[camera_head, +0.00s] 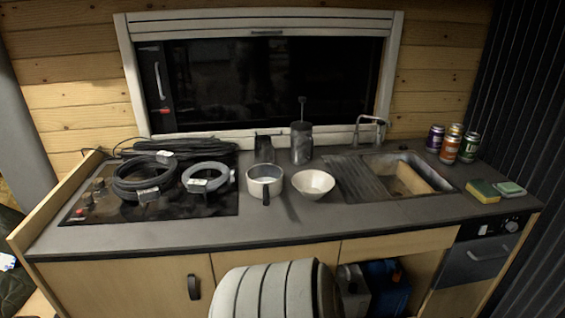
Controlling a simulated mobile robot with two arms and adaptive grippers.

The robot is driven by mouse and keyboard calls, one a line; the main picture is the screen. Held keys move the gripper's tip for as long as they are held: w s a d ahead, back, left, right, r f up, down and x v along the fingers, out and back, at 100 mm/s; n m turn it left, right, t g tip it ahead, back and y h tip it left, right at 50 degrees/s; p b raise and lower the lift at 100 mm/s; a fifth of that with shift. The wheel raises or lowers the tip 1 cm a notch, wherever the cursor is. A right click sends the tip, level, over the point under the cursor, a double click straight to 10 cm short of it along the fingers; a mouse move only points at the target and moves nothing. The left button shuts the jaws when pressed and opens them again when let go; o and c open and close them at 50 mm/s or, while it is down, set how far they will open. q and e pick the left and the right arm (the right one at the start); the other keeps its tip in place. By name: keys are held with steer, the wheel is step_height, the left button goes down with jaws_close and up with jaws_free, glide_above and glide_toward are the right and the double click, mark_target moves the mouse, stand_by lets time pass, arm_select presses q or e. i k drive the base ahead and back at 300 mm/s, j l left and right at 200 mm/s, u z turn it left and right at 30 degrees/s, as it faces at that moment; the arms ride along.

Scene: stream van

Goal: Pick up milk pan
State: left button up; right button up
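The milk pan (265,181) appears to be the small, light metal pan on the grey counter, just right of the hob. It stands upright with its open top facing up. A dark handle shows at its front, pointing towards me. A white bowl (313,184) stands close to its right. A dark, cup-like container (264,149) stands behind it. Neither of my grippers is in view, and nothing holds the pan.
Coiled dark hoses (143,180) and a grey coil (205,178) lie on the hob (100,207). A dark press-like jar (301,143), a sink (428,172), several cans (450,147) and sponges (483,191) stand right. A pale ribbed object (275,291) rises before the counter.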

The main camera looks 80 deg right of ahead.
mark_target(266, 191)
steer(key=z, duration=2.6)
steer(key=k+l+u, duration=0.1)
steer(key=l+u, duration=0.25)
steer(key=l, duration=0.3)
